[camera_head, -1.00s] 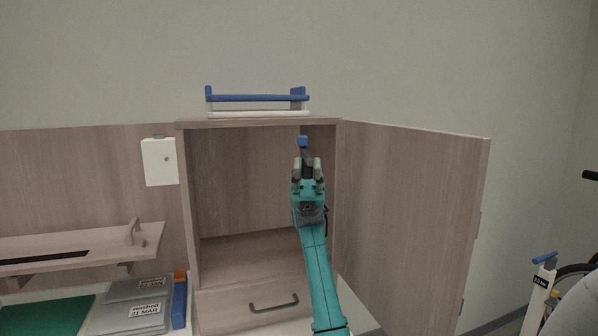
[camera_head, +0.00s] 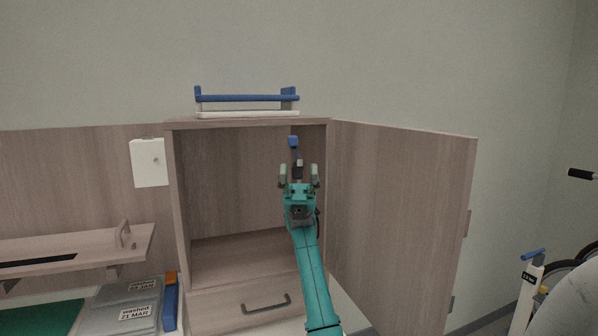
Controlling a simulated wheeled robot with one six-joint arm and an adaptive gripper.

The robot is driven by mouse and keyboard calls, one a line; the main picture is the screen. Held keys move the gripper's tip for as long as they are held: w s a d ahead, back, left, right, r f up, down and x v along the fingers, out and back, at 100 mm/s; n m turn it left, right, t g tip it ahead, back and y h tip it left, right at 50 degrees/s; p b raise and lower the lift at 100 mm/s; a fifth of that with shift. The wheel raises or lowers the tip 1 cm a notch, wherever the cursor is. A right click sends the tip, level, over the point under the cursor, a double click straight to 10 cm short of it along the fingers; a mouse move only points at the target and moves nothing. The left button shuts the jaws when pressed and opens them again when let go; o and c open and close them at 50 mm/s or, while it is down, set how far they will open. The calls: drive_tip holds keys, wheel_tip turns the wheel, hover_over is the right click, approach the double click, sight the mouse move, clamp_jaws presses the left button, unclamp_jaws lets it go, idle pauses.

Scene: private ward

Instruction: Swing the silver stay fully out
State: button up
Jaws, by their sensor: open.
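The stay (camera_head: 295,153) shows inside the open cabinet, near its right inner wall. Its blue end (camera_head: 293,142) is uppermost, with a short grey bar and a dark part below it. My gripper (camera_head: 299,173) is open, its two fingers spread in front of the cabinet opening. The dark lower part of the stay shows between the fingertips, and I see no finger closed on it. The stay's lower part is hidden behind my gripper. How far the gripper stands from the stay in depth, I cannot tell.
The cabinet door (camera_head: 400,220) stands wide open to the right. A drawer with a grey handle (camera_head: 266,304) is below the compartment. A blue-railed white tray (camera_head: 247,103) sits on top. A white box (camera_head: 149,162) hangs at left. The compartment's left part is empty.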

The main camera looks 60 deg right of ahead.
drive_tip(key=shift+v, duration=2.75)
